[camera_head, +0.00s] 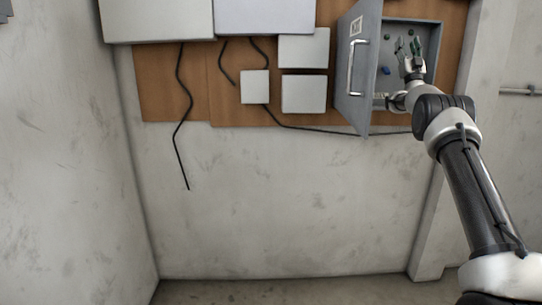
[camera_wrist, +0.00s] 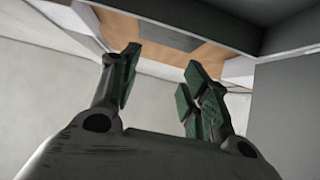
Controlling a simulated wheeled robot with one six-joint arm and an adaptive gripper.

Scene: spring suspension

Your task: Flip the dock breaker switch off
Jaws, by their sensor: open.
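The grey breaker box (camera_head: 437,60) is mounted on a wooden board, and its door (camera_head: 357,72) with a silver handle stands open to the left. Inside it a small blue part (camera_head: 385,71) and a small dark knob (camera_head: 387,38) show on the back panel. I cannot tell which part is the dock breaker switch. My gripper (camera_head: 407,46) is in front of the box's opening, fingers pointing up, and hides part of the interior. In the wrist view my gripper (camera_wrist: 158,85) has its green-padded fingers apart with nothing between them.
Pale boxes (camera_head: 303,93) and a small square box (camera_head: 255,87) sit on the wooden board (camera_head: 170,85) left of the door. Black cables (camera_head: 182,120) hang below. A concrete pillar (camera_head: 462,120) stands right of the box.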

